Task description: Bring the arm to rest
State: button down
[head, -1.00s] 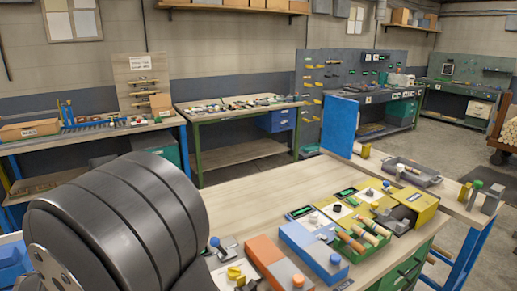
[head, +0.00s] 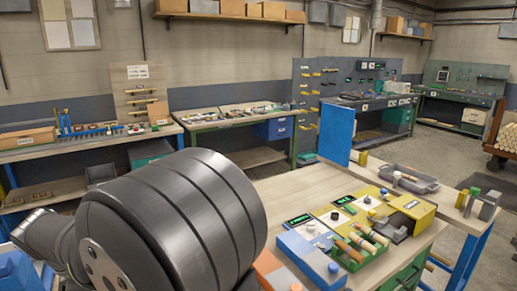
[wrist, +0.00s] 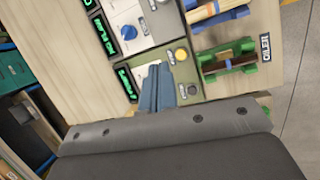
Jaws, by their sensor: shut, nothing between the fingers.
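My gripper (wrist: 157,88) shows in the wrist view as two blue-grey fingers close together, with nothing between them. It is above the workbench (wrist: 60,50), over the grey-green panel with a yellow knob (wrist: 181,55). I cannot tell its exact height or whether it touches the panel. In the head view, a large dark rounded link of my arm fills the lower left and hides part of the bench. My gripper is not visible there.
In the head view, the bench (head: 300,188) holds a blue box (head: 310,262), a green tray (head: 346,265) with turned wood pieces and a yellow box (head: 415,208). A grey tray (head: 412,180) lies beyond. The bench's back left is bare.

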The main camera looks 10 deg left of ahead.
jog(key=shift+s+a+r+n+g+y, duration=0.1)
jog(key=shift+r+n+g+y, duration=0.3)
jog(key=shift+r+g, duration=0.65)
jog(key=shift+a+r+n+g+y, duration=0.1)
jog(key=shift+r+n+g+y, duration=0.3)
jog(key=shift+r+g, duration=0.6)
jog(key=shift+r+t, duration=0.25)
jog(key=c, duration=1.7)
grip_release()
jog(key=shift+a, duration=0.25)
jog(key=o, duration=1.7)
jog(key=w+a+f, duration=0.1)
jog(key=w+a, duration=0.2)
jog(key=a, duration=0.6)
jog(key=shift+w+a+f, duration=0.3)
jog(key=shift+w+a, duration=0.05)
notch_tip(320, 180, down, 10)
jog(key=shift+a, duration=0.1)
